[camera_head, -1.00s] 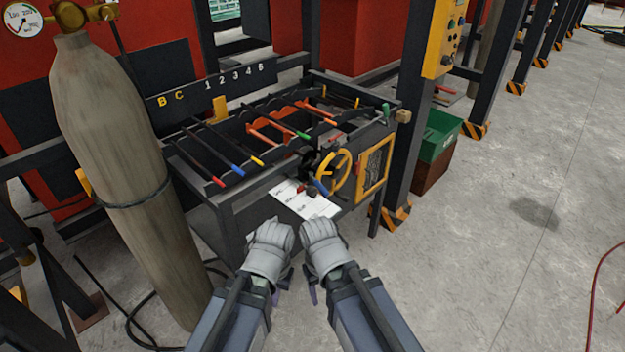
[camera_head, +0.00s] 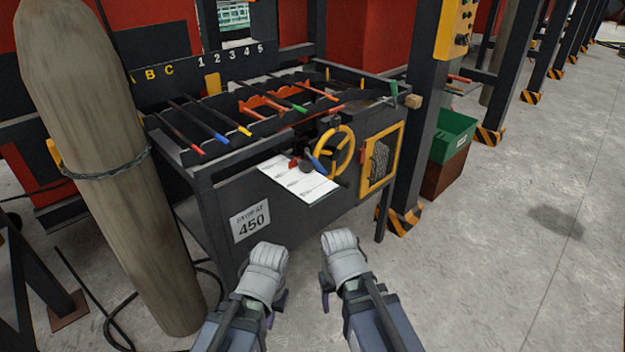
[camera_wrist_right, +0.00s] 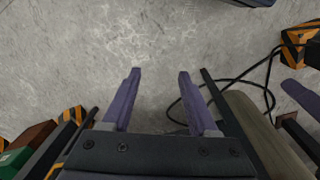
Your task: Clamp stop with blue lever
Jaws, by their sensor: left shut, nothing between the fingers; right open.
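The blue lever (camera_head: 319,160) sits at the front of the bench, just left of the yellow handwheel (camera_head: 345,152). A dark round knob (camera_head: 306,166) and a red part (camera_head: 293,163) are close beside it. The clamp stop itself is hard to make out here. My left gripper (camera_head: 270,318) is shut and empty, in front of the bench and below the lever. My right gripper (camera_head: 325,300) is also in front of the bench, apart from the lever. In the right wrist view, its purple fingers (camera_wrist_right: 158,98) are open with only floor between them.
A black-yellow footed post (camera_head: 405,220) and green bin (camera_head: 453,137) stand right. Floor at right is clear.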

